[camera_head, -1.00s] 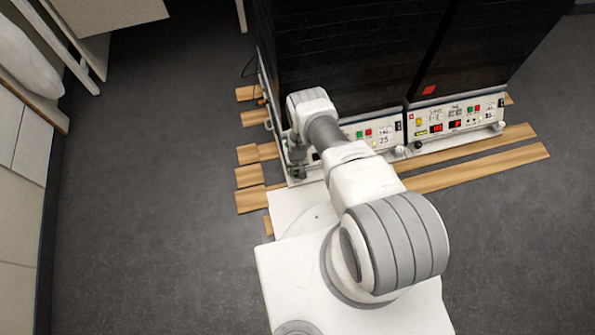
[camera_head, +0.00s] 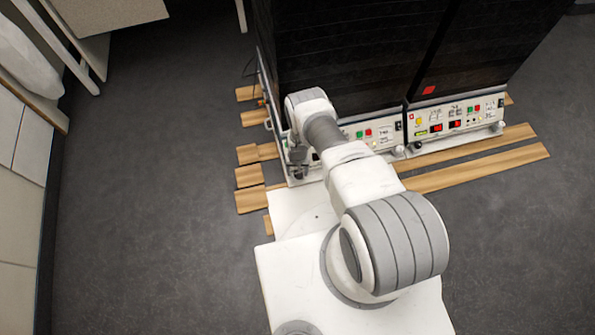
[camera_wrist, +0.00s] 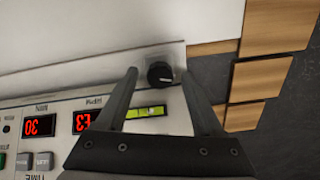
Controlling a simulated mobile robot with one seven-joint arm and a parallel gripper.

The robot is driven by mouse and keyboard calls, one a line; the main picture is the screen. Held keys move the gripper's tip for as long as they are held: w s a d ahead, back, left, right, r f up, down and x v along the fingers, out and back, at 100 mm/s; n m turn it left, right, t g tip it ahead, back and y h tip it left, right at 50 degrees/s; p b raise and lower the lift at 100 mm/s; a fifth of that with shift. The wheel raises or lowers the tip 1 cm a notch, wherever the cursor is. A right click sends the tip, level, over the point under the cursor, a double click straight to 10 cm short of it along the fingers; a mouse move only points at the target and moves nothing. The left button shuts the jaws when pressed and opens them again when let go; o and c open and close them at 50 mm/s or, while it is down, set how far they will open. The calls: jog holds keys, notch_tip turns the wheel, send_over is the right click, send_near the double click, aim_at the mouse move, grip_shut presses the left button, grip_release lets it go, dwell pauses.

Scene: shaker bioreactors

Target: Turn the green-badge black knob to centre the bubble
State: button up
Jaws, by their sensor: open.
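A black knob (camera_wrist: 160,73) with a white pointer line sits at the panel corner in the wrist view. A yellow-green bubble level (camera_wrist: 146,112) lies beside it on the panel; its bubble is too small to place surely. No green badge can be made out on the knob. My gripper (camera_wrist: 159,76) is open, with one fingertip on each side of the knob and gaps showing between. In the head view my gripper (camera_head: 297,164) is at the left end of the left unit's front panel, and my arm hides this knob.
The left panel has red displays (camera_wrist: 40,126) and buttons. A second black unit with a similar white panel (camera_head: 455,120) stands to the right. Wooden planks (camera_head: 470,170) lie on the dark floor around the units. Open floor (camera_head: 150,200) is at the left.

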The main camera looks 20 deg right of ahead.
jog(key=shift+r, duration=0.1)
notch_tip(320, 180, up, 17)
jog(key=p, duration=0.7)
jog(key=shift+r+p, duration=0.15)
jog(key=shift+p, duration=0.2)
jog(key=shift+s, duration=0.1)
